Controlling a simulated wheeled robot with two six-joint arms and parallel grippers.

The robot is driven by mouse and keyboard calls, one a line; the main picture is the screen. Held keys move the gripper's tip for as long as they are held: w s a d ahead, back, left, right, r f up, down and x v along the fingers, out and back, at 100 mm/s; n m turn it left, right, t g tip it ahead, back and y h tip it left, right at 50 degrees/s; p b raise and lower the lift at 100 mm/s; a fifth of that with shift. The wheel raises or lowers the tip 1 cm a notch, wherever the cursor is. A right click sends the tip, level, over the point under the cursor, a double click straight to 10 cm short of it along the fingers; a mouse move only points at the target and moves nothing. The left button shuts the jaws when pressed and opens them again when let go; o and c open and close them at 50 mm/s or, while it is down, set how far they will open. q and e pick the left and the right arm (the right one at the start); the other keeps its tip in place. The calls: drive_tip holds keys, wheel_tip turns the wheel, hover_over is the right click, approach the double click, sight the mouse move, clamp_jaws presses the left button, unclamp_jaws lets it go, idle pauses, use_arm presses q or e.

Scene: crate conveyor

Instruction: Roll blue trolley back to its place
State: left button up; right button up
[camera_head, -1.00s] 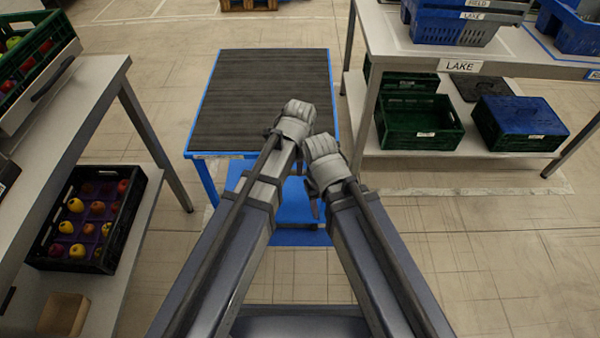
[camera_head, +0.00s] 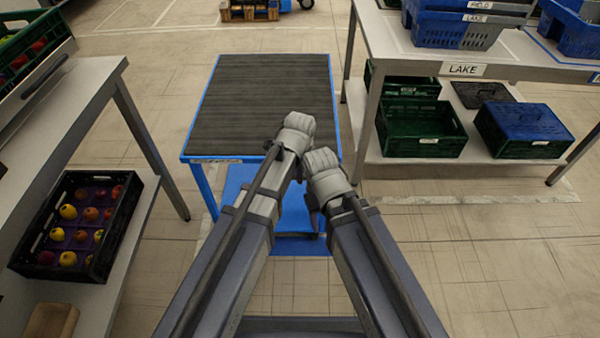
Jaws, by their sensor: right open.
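The blue trolley (camera_head: 265,95) stands on the floor ahead of me. It has a blue frame, a dark ribbed top and a blue lower shelf (camera_head: 293,212). My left gripper (camera_head: 299,124) overlaps the near edge of its top, towards the right corner. My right gripper (camera_head: 321,162) is just below and right of it, by the near right corner. The right one is open. The fingertips of both point away from me and are hidden, so I cannot tell whether either touches the trolley, or whether the left one is open or shut.
A bench with a black fruit crate (camera_head: 20,250) on its lower shelf stands left. A table marked LAKE (camera_head: 462,69) stands close on the right, with blue crates (camera_head: 455,32) above and green crates (camera_head: 418,145) below.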

use_arm(q)
clamp_jaws()
idle(0.9)
